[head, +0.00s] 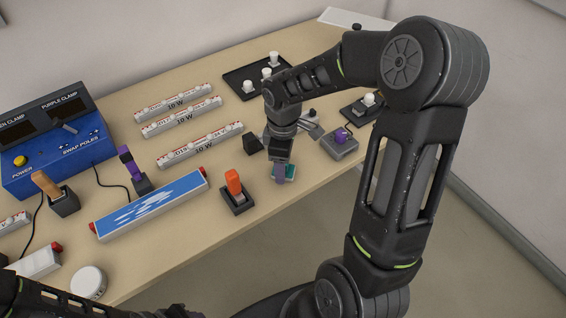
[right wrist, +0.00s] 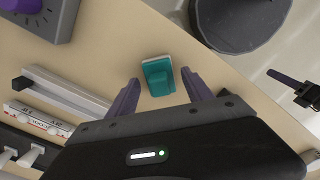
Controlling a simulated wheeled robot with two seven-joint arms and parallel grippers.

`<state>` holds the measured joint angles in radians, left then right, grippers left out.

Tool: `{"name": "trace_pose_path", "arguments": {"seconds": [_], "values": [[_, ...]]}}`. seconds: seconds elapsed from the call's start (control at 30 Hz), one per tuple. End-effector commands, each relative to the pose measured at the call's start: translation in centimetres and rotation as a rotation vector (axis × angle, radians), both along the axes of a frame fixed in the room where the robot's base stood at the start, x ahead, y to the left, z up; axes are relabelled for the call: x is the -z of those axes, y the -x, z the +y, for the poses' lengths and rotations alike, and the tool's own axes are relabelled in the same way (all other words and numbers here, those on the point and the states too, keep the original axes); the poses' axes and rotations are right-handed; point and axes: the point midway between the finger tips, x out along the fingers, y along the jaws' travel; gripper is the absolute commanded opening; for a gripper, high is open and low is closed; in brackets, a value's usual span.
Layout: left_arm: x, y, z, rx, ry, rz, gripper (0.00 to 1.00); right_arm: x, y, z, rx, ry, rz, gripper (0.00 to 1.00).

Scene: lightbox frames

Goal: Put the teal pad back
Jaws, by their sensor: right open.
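The teal pad (head: 291,171) lies on the light wooden table near its front edge, partly hidden behind my right gripper (head: 280,176) in the head view. In the right wrist view the teal pad (right wrist: 158,75) shows a raised teal block on a flat base with a pale edge. The two purple fingers of my right gripper are open and apart, one on each side of the pad in that view. No contact with the pad shows. My left arm enters at the bottom left of the head view, but its gripper is out of the frame.
A grey box with a purple knob (head: 340,141) stands right of the gripper. An orange-handled holder (head: 236,190) and a blue-and-white box (head: 151,205) stand left. White labelled strips (head: 200,145), a black tray (head: 240,79) with white pegs and a blue control box (head: 60,150) lie farther off.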

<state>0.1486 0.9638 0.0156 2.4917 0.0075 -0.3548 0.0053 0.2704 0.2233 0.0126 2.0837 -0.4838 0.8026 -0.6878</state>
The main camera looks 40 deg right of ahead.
Motion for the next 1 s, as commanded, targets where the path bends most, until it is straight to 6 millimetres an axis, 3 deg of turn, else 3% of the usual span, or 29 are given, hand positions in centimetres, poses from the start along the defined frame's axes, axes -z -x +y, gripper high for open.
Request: {"name": "trace_pose_path", "arguments": {"seconds": [0.27, 0.37, 0.8, 1.0], "values": [[-0.2, 0.0, 0.0, -0.001, -0.001, 0.001, 0.36, -0.7, -0.1, 0.0, 0.0, 0.001, -0.003, 0.59], [-0.1, 0.0, 0.0, 0.0, -0.001, 0.0, 0.36, -1.9, -0.1, -0.1, -0.001, 0.002, -0.005, 0.59], [0.5, -0.1, 0.0, 0.0, 0.002, -0.003, 0.36, -10.4, -0.1, 0.0, 0.0, 0.001, -0.005, 0.59], [0.6, -0.1, 0.0, 0.001, 0.002, -0.003, 0.36, -12.2, 0.0, 0.0, -0.001, 0.0, -0.001, 0.59]]}}
